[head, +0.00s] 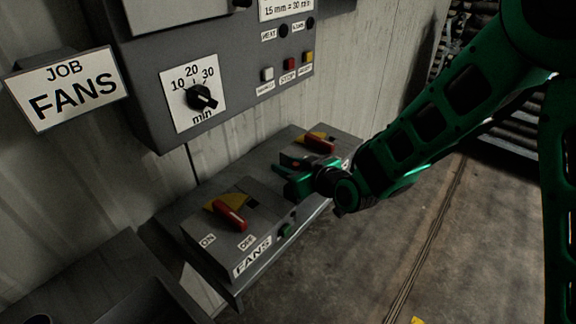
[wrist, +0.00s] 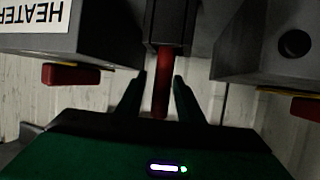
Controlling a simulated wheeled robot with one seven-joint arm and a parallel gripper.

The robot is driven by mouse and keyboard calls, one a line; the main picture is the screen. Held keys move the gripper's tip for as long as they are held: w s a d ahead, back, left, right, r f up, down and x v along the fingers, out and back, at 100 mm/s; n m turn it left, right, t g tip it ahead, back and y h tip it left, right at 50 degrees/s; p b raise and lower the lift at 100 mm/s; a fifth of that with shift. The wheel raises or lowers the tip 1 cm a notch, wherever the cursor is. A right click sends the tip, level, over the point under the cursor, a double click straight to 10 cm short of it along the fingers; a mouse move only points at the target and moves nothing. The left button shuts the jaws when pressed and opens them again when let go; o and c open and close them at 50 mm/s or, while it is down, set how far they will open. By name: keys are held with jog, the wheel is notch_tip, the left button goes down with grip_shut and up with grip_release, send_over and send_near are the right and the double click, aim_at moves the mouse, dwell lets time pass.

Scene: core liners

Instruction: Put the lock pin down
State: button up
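My gripper (head: 289,176) is between the FANS switch box and a second switch box in the head view. In the wrist view its two green fingers (wrist: 160,88) stand apart, with a red rod (wrist: 162,82) between them. Narrow gaps show between the rod and the fingers. The rod's upper end meets a dark block (wrist: 167,22) at the top of the picture. The rod may be the lock pin; I cannot tell for certain. In the head view the gripper and arm hide most of this spot.
The FANS box (head: 251,265) has a red handle (head: 230,215). The second box has another red handle (head: 318,143). A grey control panel (head: 150,105) with a dial (head: 201,97) is on the wall above. A FANS sign (head: 70,90) is at left. Open floor (head: 355,270) lies right.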

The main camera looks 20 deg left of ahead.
jog(key=shift+s+d+r, duration=0.1)
jog(key=shift+d+r, duration=0.05)
jog(key=shift+r, duration=0.05)
jog(key=v, duration=1.1)
jog(key=shift+s+d, duration=0.2)
jog(key=shift+s, duration=0.1)
jog(key=shift+w+d, duration=0.1)
